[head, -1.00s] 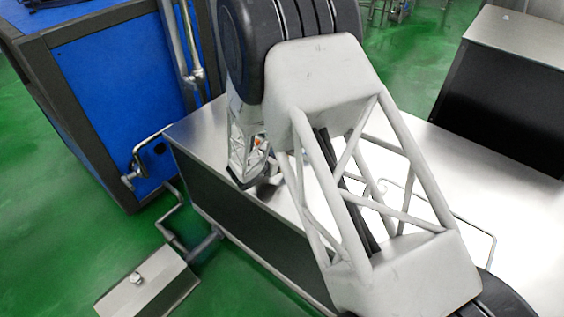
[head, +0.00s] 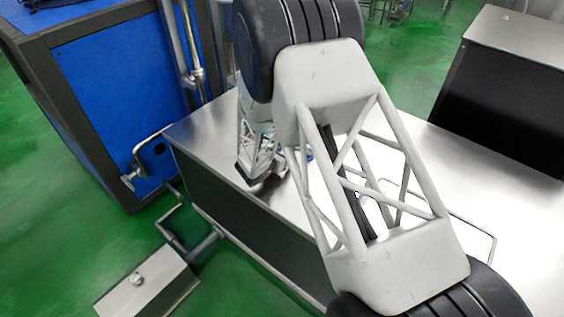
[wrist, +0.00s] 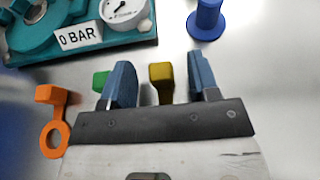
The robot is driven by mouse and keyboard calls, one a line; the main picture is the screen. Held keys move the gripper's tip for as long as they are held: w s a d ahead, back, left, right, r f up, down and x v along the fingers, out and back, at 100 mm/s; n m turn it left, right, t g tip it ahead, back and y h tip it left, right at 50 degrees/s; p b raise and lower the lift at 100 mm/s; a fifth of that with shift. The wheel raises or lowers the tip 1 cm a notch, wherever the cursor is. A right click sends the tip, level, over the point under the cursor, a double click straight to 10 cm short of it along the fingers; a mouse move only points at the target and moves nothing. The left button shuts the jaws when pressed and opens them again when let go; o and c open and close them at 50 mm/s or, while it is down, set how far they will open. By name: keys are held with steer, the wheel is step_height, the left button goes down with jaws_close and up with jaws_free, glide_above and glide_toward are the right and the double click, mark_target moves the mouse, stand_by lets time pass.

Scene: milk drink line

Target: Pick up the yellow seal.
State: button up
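The yellow seal (wrist: 161,80) shows in the wrist view between the two blue fingers of my gripper (wrist: 160,66). The gripper is open, with a visible gap on each side of the seal. The seal's lower part is hidden behind the gripper's dark bar. A green seal (wrist: 100,80) is just outside the left finger and partly hidden. An orange seal (wrist: 52,120) with a ring lies farther left. In the head view my own arm hides the seals and most of the gripper.
A teal base (wrist: 138,52) carries a round gauge (wrist: 122,10) and a "0 BAR" label (wrist: 78,37) beyond the fingers. A blue spool-like part (wrist: 207,20) stands at the upper right. The steel tabletop (head: 205,125) is bare at its left end.

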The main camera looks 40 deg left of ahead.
steer(key=c, duration=1)
steer(key=shift+r, duration=0.2)
steer(key=shift+r, duration=1.75)
steer(key=s+d, duration=0.3)
steer(key=d, duration=0.1)
steer(key=s+d, duration=0.4)
steer(key=s+d+r, duration=0.1)
steer(key=s+d, duration=0.2)
steer(key=d, duration=0.1)
steer(key=shift+s+d, duration=0.1)
steer(key=shift+s, duration=0.1)
